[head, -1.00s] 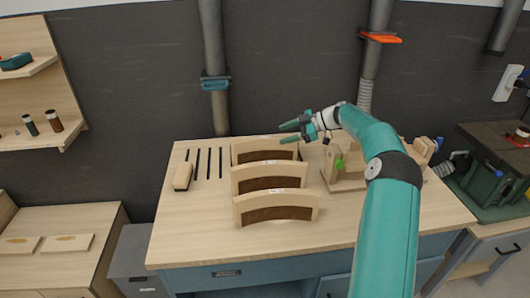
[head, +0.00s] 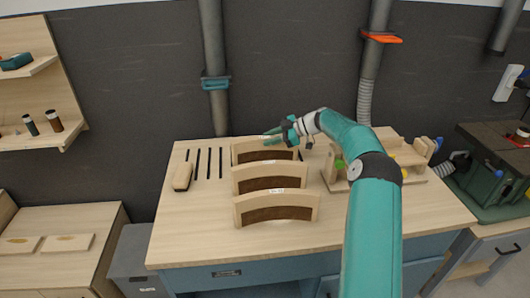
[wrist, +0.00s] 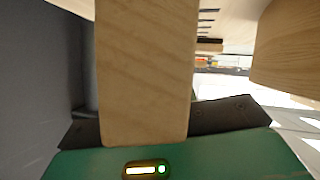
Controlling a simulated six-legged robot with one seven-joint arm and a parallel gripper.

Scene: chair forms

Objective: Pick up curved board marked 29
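Three curved wooden boards with dark brown faces stand upright in a row on the bench: back (head: 243,152), middle (head: 245,184) and front (head: 275,212). Each has a small white label on top, too small to read, so I cannot tell which is marked 29. In the wrist view, a pale wooden piece (wrist: 147,70), seemingly this board, fills the space before the green palm, between dark finger parts. I cannot tell whether the fingers touch it.
A wooden fixture (head: 345,184) with green and yellow parts stands right of the boards, near my arm. A small wooden block (head: 182,176) and several dark slots lie to the left. The bench front (head: 240,249) is clear. A grey wall with pipes (head: 214,60) rises behind.

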